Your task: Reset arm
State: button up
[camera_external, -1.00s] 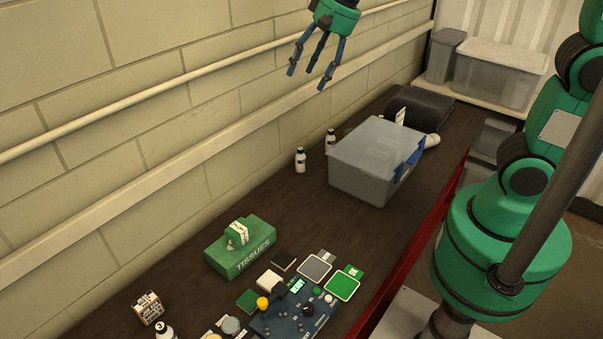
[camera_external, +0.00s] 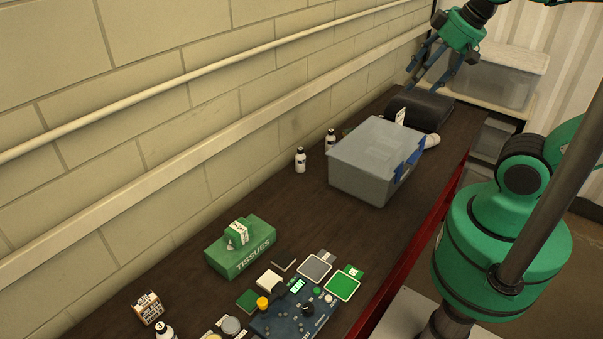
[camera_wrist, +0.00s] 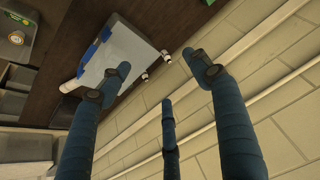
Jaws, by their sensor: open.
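My gripper (camera_external: 430,82) is green with blue fingers. It is open and empty, raised at the far end of the counter, near the wall, with the dark rounded case (camera_external: 420,108) below it in the picture. In the wrist view its three fingers (camera_wrist: 168,95) are spread with nothing between them. Beyond them show the grey bin (camera_wrist: 130,45) and the wall. The same bin (camera_external: 365,165) stands on the counter in the outside view, apart from the gripper.
Small bottles (camera_external: 300,160) stand between bin and wall. A green tissue box (camera_external: 240,252), a blue control panel (camera_external: 285,318) and small coloured pads (camera_external: 342,286) fill the near counter. Clear storage boxes (camera_external: 495,78) sit on the back shelf. A rail (camera_external: 190,78) runs along the wall.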

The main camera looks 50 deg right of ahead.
jog(key=shift+s+d+f, duration=0.2)
jog(key=shift+s, duration=0.2)
jog(key=shift+s+d+f, duration=0.15)
jog(key=shift+s+d, duration=0.05)
jog(key=shift+s, duration=0.2)
notch_tip(320, 180, down, 17)
jog(key=b, duration=1.7)
